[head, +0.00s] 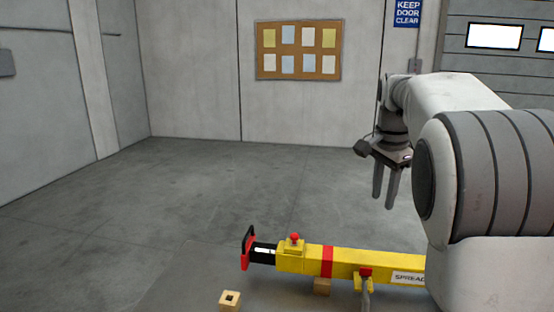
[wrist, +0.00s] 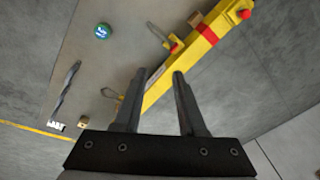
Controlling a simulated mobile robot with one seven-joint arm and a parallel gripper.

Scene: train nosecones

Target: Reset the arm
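My gripper (head: 385,190) hangs at the end of my arm on the right side of the head view, fingers pointing down. In the wrist view my gripper (wrist: 156,85) shows two dark fingers standing apart, with nothing held between them. It is open and empty. In the head view it is above and behind the yellow spreader bar (head: 345,264), apart from it. My arm covers the right end of the bar there.
The bar has a red band, red knobs and a black end with a red handle (head: 247,248). A small wooden block (head: 230,300) lies at the front. Open floor lies left.

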